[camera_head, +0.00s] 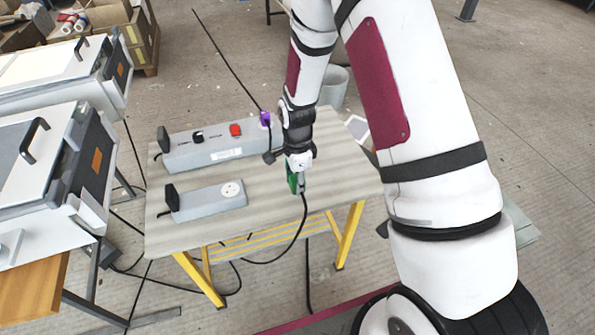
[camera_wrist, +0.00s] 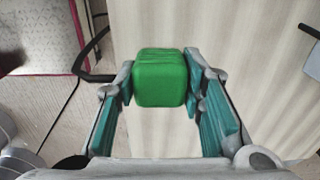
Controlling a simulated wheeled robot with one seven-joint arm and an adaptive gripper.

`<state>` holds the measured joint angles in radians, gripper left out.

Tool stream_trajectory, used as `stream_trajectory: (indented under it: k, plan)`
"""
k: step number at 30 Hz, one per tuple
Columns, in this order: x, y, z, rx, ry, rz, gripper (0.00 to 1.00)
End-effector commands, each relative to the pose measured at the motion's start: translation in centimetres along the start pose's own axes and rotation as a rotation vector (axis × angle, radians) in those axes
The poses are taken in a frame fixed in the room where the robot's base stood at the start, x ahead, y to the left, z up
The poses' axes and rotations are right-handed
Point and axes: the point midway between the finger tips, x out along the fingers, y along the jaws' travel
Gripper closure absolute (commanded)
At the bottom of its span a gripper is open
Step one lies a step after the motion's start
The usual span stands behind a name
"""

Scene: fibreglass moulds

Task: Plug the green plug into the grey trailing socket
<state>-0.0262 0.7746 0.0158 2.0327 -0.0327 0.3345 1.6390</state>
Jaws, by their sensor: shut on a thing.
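The green plug (camera_head: 293,179) is in my gripper (camera_head: 299,172), which is shut on it above the right part of the table. In the wrist view the green plug (camera_wrist: 160,77) sits between the two teal-padded fingers of my gripper (camera_wrist: 161,85). A black cable hangs from the plug over the table's front edge. The grey trailing socket (camera_head: 209,201) lies on the table to the left of my gripper, apart from the plug. It has a round white outlet (camera_head: 231,190) at its right end and a black part at its left end.
The table (camera_head: 173,235) has yellow legs. White machines (camera_head: 40,160) stand at the left. The table's right part is clear.

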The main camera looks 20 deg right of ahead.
Motion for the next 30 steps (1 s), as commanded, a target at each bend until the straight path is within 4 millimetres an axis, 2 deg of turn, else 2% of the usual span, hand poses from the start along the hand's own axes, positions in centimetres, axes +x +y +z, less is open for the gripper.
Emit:
stream_trajectory:
  k: [1, 6, 12, 19, 30]
  plan:
    - [-0.2, 1.4, 0.5, -0.003, 0.001, 0.003, 0.88]
    - [-0.6, 5.5, 1.9, -0.004, 0.001, 0.003, 0.88]
    - [-0.9, 8.6, 3.0, -0.001, 0.001, 0.001, 0.88]
    - [-1.0, 10.1, 3.5, 0.0, 0.0, 0.0, 0.88]
    - [-1.0, 10.1, 3.5, 0.0, 0.0, 0.0, 0.88]
